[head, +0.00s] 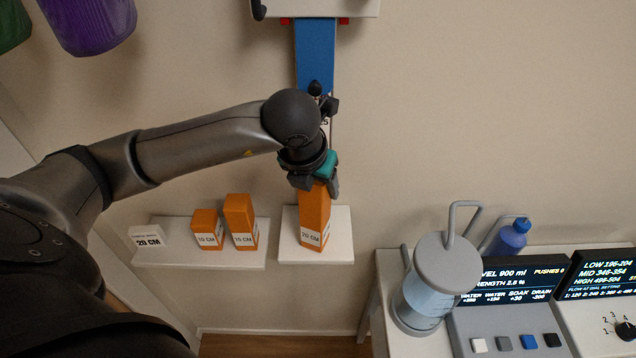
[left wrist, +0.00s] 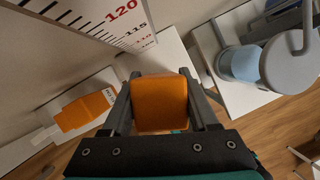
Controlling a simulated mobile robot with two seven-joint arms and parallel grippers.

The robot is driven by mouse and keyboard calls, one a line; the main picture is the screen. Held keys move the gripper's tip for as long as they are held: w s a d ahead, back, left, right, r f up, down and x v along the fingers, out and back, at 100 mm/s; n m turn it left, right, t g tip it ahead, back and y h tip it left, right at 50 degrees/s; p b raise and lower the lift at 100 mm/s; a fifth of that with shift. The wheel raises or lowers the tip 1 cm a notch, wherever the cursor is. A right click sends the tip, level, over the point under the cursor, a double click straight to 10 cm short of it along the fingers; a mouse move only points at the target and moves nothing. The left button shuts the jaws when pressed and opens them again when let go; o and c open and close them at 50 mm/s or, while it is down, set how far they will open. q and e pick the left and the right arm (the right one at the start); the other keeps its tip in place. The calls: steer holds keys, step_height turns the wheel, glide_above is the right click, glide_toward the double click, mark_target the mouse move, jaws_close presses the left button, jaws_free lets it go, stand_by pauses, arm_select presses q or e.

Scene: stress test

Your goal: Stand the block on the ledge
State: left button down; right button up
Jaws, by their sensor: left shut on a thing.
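The orange block labelled 20 CM (head: 313,222) is upright over the small white ledge (head: 342,243) in the middle of the head view. Its lower end appears to meet the ledge top; I cannot tell for sure whether it touches. My left gripper (head: 317,187) is shut on the block's upper part, coming from above. In the left wrist view the fingers (left wrist: 164,104) lie on both sides of the block's orange top (left wrist: 160,101), with the ledge (left wrist: 172,57) below. My right gripper is not in view.
A blue strip (head: 315,55) hangs above. At right are a lidded pitcher (head: 428,300), a blue bottle (head: 511,238) and control panels (head: 512,284).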

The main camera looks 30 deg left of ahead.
arm_select(q)
steer(key=shift+c, duration=0.8)
jaws_free()
steer(key=shift+r, duration=0.15)
steer(key=v, duration=1.2)
steer(key=shift+d, duration=0.1)
